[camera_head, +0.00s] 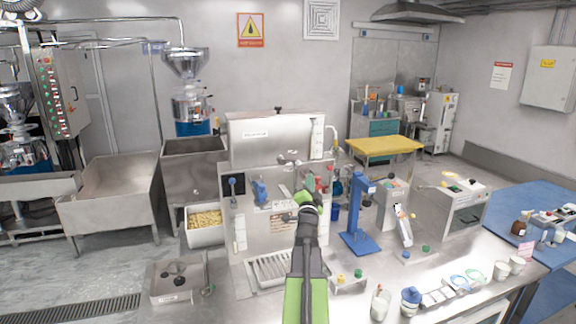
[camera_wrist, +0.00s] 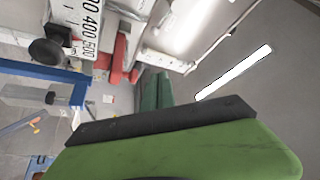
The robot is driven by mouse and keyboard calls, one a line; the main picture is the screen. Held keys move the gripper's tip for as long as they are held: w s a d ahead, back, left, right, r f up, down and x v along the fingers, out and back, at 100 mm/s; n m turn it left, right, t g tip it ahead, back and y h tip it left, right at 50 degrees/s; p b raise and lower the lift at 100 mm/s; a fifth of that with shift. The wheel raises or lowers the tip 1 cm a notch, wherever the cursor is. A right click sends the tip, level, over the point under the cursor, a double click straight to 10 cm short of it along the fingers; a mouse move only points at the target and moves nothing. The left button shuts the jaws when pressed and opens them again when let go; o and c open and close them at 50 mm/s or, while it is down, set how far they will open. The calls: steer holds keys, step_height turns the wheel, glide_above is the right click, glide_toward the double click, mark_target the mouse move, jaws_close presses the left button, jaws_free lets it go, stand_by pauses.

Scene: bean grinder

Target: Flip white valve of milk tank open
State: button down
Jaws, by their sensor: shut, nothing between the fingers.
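The steel tank machine (camera_head: 262,190) stands on the counter in the middle of the head view. A labelled steel box (camera_head: 268,143) forms its upper part. A small pale fitting (camera_head: 290,157) sits on the front under this box; I cannot tell whether it is the white valve. My gripper (camera_head: 308,199) is shut and empty in front of the machine's right side, hiding part of it. In the wrist view my green and black gripper (camera_wrist: 180,142) fills the lower part. A red handle (camera_wrist: 118,62) and a numbered scale (camera_wrist: 82,22) show beyond it.
A blue stand (camera_head: 357,215) stands close to the right of my gripper. A blue handle (camera_head: 259,192) is on the machine front, above a drip tray (camera_head: 270,268). Cups and a small rack stand on the counter at front right.

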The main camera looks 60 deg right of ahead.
steer(key=p+x, duration=0.1)
steer(key=x, duration=0.2)
steer(key=p+x, duration=0.1)
steer(key=x, duration=0.3)
steer(key=p+x, duration=0.1)
steer(key=x, duration=0.2)
steer(key=shift+w+d+r+p, duration=0.15)
steer(key=shift+d+r+p, duration=0.05)
steer(key=shift+r+p, duration=0.15)
steer(key=w+f+b, duration=0.2)
steer(key=w, duration=0.1)
steer(key=shift+w+a+f, duration=0.15)
steer(key=shift+a, duration=0.2)
